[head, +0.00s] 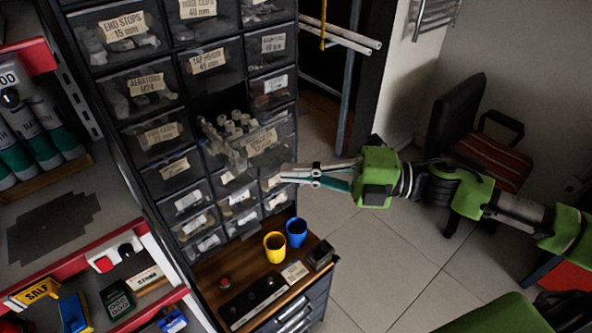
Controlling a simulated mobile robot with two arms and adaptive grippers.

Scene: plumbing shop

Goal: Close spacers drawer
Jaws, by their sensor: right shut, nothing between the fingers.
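A dark cabinet of small clear-fronted drawers (165,58) stands left of centre. One drawer (262,140) juts out from it, with several pale tube-like pieces (230,132) showing above its rim. Its label is too blurred to read for sure. My right gripper (284,174) comes in from the right with its fingers shut and empty. The fingertips are just below and to the right of that drawer, in front of the lower drawers. I cannot tell whether they touch anything. My left gripper is not in view.
A yellow cup (275,247) and a blue cup (296,232) stand on the wooden top (253,270) below. A shelf with bottles (35,135) is on the left. A chair (480,135) stands behind my right arm.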

